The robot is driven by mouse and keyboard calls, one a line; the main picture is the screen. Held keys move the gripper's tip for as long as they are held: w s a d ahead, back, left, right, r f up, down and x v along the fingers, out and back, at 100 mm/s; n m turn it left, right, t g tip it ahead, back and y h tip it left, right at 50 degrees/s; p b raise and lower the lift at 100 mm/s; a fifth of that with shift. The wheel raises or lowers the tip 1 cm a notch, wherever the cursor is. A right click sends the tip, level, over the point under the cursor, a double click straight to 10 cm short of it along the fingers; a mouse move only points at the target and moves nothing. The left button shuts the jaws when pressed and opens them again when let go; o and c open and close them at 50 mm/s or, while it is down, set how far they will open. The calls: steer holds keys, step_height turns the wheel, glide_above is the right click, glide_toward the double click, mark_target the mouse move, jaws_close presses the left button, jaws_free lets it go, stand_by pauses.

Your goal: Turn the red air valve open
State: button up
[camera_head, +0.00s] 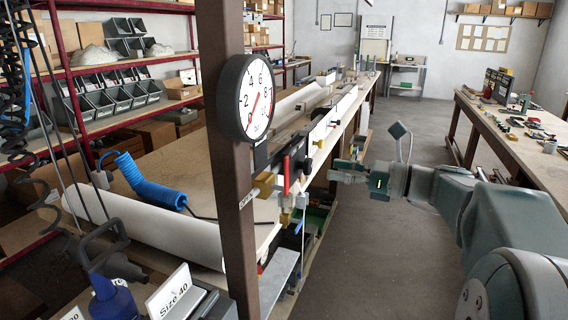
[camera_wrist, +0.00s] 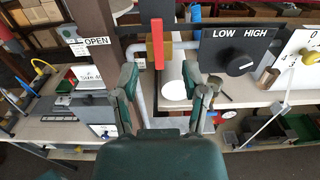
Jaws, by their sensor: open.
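The red air valve's lever (camera_head: 286,174) stands upright on a brass body (camera_head: 265,184) beside the brown post in the head view. In the wrist view the red lever (camera_wrist: 158,44) is at the upper middle, in front of its brass body (camera_wrist: 167,48). My gripper (camera_head: 342,172) is to the right of the lever in the head view, with a gap between them. In the wrist view my gripper (camera_wrist: 165,88) is open and empty. Its two fingers lie either side of and below the lever in the picture, and I see no contact.
A round pressure gauge (camera_head: 257,97) is on the brown post (camera_head: 226,150). An OPEN label (camera_wrist: 97,41) is on the post left of the lever. A black LOW/HIGH switch panel (camera_wrist: 237,52) is close on the right. The aisle floor (camera_head: 385,240) is clear.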

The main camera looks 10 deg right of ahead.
mark_target(288, 162)
steer(key=x, duration=1.1)
steer(key=shift+s+a, duration=0.1)
steer(key=shift+s, duration=0.05)
jaws_close()
